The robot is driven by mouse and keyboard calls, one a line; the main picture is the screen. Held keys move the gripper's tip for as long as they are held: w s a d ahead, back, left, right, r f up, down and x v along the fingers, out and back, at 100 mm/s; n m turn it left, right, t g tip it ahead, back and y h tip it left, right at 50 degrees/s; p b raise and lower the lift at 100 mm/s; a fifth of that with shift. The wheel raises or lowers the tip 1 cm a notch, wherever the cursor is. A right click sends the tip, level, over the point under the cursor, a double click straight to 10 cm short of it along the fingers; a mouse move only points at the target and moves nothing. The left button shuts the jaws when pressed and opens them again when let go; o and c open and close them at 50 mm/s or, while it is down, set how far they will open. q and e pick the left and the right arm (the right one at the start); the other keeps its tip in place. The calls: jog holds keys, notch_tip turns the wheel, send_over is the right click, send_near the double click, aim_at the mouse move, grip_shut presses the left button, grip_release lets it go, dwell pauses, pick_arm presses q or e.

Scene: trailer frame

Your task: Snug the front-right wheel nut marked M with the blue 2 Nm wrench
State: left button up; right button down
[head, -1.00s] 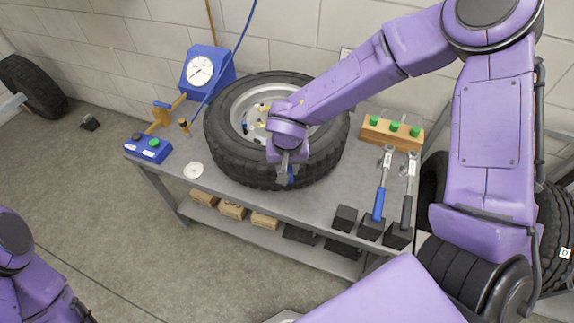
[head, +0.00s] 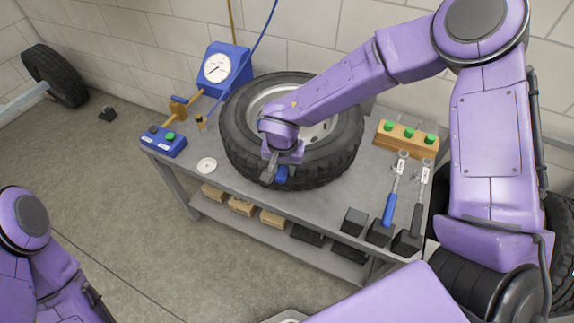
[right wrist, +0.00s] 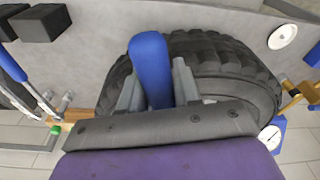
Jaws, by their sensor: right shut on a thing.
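My right gripper (head: 275,174) is over the near side of the tyre on the bench. It is shut on a blue handle-like thing (head: 282,174), which also shows between the fingers in the right wrist view (right wrist: 151,68). Its far end is hidden. A wrench with a blue handle (head: 389,210) lies on the bench's right part, its label too small to read. It shows partly at the left edge of the right wrist view (right wrist: 11,64). The nut marked M cannot be made out. Part of my left arm shows at lower left; its gripper is out of view.
The tyre (head: 340,150) lies flat on the grey bench (head: 320,205). A dark-handled wrench (head: 416,215), black blocks (head: 354,221) and a wooden block with green-topped pieces (head: 405,140) are at right. A gauge (head: 217,68), blue button box (head: 164,142) and white disc (head: 206,165) are at left.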

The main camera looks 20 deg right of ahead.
jog(key=shift+w+a+m, duration=0.8)
jog(key=shift+w+a, duration=0.1)
jog(key=shift+a, duration=0.3)
jog(key=shift+w+a+m+p, duration=0.65)
jog(key=shift+w+a+m, duration=0.25)
jog(key=shift+w+a, duration=0.35)
jog(key=shift+w+a+m+h, duration=0.15)
jog(key=shift+w+a+m, duration=0.35)
jog(key=shift+w, duration=0.2)
jog(key=shift+w+a+m+h, duration=0.15)
jog(key=shift+w+a+m, duration=0.3)
jog(key=shift+w, duration=0.25)
jog(key=shift+a, duration=0.1)
